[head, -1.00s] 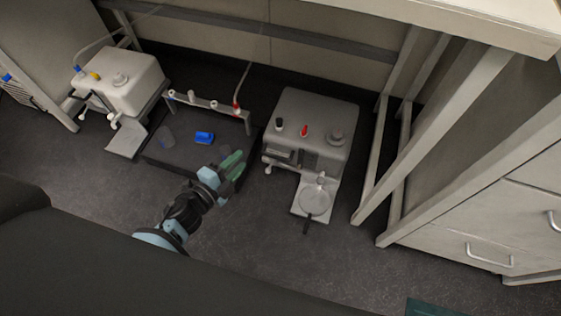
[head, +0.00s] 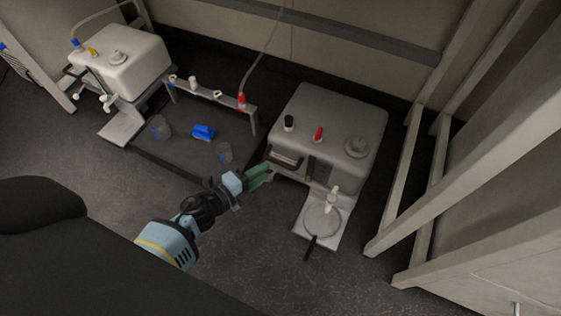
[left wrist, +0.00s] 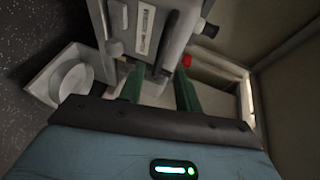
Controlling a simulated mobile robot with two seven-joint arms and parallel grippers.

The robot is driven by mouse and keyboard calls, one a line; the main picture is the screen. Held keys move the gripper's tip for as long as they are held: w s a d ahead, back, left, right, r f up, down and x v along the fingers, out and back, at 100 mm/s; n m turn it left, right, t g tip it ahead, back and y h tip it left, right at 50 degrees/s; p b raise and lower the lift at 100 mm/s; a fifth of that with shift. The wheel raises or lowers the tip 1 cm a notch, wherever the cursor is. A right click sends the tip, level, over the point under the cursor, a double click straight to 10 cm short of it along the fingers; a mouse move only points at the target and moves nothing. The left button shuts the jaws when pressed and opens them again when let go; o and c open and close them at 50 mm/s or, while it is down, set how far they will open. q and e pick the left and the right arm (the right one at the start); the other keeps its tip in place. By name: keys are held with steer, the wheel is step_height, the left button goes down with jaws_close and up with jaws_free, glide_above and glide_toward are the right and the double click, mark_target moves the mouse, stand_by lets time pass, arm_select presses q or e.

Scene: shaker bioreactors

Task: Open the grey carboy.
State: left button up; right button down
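The grey carboy (head: 335,115) stands on the floor at centre right in the head view. A black cap (head: 289,122), a red fitting (head: 318,134) and a round grey cap (head: 357,147) sit on its top. A white spigot (head: 333,196) is at its front. My left gripper (head: 264,174) is low beside the carboy's front left corner. In the left wrist view its green fingers (left wrist: 160,88) are apart, with grey parts of the carboy (left wrist: 145,30) just beyond them. I cannot tell whether they touch it. My right gripper is in neither view.
A round dish (head: 320,219) with a black handle lies on a pale plate before the carboy. A dark tray (head: 180,155) with cups, a blue item (head: 203,132) and a rail stands left. A white carboy (head: 125,65) is beyond. Pale frame legs (head: 405,180) rise at right.

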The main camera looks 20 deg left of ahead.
mark_target(279, 162)
arm_select(q)
steer(key=b+x, duration=0.3)
steer(key=x, duration=0.4)
steer(key=c, duration=0.6)
jaws_close()
